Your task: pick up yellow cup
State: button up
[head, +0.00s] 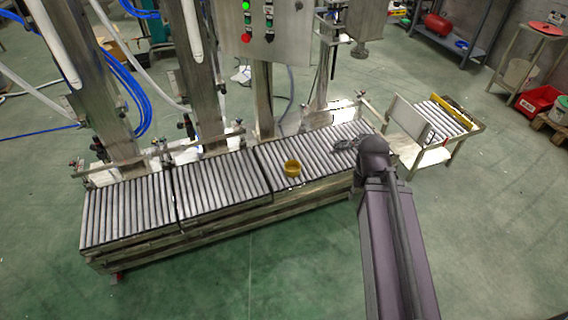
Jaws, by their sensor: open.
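The yellow cup (292,168) stands on the rollers of the conveyor (219,177), near the front edge of its right section. It looks small, round and upright, with its open top facing up. My gripper (340,145) is over the right section of the conveyor, to the right of the cup and a little farther back. It is apart from the cup and appears empty. Its fingers are small and dark in this view, so their detail is hard to make out. My arm comes in from the lower right.
Steel columns with hoses and a control box (266,30) rise behind the conveyor. A roller cart (436,125) with a pale panel stands right of it. Shelving and a red bin (538,100) are at the far right. The green floor in front is clear.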

aim_at(292, 167)
jog(key=u, duration=0.75)
jog(key=i, duration=0.95)
jog(key=u, duration=0.55)
